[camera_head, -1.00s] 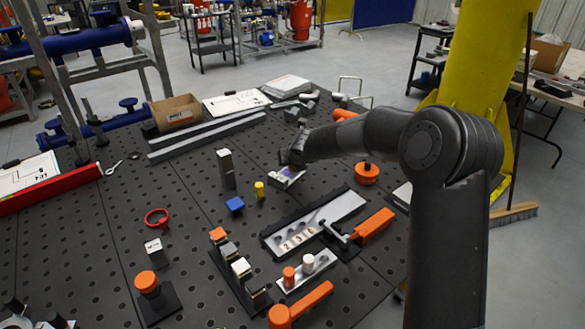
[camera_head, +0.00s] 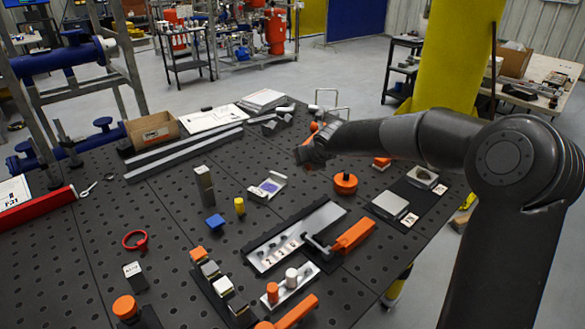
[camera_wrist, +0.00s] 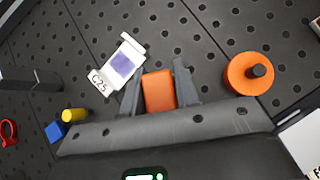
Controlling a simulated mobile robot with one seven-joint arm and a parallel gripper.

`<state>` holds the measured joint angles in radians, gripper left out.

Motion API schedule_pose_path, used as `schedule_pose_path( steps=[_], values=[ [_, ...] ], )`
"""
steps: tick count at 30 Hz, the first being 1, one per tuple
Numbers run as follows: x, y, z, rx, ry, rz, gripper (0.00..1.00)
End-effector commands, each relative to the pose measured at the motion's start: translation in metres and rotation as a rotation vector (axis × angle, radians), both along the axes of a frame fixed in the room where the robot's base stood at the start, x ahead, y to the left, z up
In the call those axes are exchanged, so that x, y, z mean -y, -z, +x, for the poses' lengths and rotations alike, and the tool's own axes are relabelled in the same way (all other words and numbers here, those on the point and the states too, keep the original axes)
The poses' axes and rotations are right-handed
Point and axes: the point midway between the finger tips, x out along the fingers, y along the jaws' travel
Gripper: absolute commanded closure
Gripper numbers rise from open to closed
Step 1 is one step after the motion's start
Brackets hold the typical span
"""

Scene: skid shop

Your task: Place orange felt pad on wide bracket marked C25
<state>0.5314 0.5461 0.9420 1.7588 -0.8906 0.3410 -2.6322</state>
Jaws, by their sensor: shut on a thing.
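My gripper (camera_wrist: 160,90) is shut on the orange felt pad (camera_wrist: 158,92), which sits between its two grey fingers in the wrist view. The wide bracket (camera_wrist: 131,50) is pale metal with a white label reading C25 and a purple patch on its face. It lies on the dark perforated table, beyond and left of my fingers. In the head view the bracket (camera_head: 279,181) lies left of and below my gripper (camera_head: 306,157), apart from it. The pad is mostly hidden by my gripper there.
An orange round knob piece (camera_head: 345,184) stands right of the bracket. A yellow cylinder (camera_head: 239,206), a blue block (camera_head: 215,222) and an upright metal block (camera_head: 204,187) stand to its left. A metal plate with an orange-handled clamp (camera_head: 354,236) lies in front. Labelled plates (camera_head: 390,205) lie right.

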Motion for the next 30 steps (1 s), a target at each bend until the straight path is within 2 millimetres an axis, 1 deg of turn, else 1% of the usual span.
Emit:
schedule_pose_path(
  steps=[6, 11, 23, 30],
  values=[
    [-0.014, -0.003, 0.015, 0.0, -0.001, 0.0, 0.98],
    [-0.025, 0.001, 0.02, -0.001, -0.002, -0.001, 0.98],
    [-0.078, 0.033, 0.03, -0.001, -0.004, -0.001, 0.98],
    [-0.113, 0.054, 0.037, 0.0, -0.004, -0.002, 0.98]
  ],
)
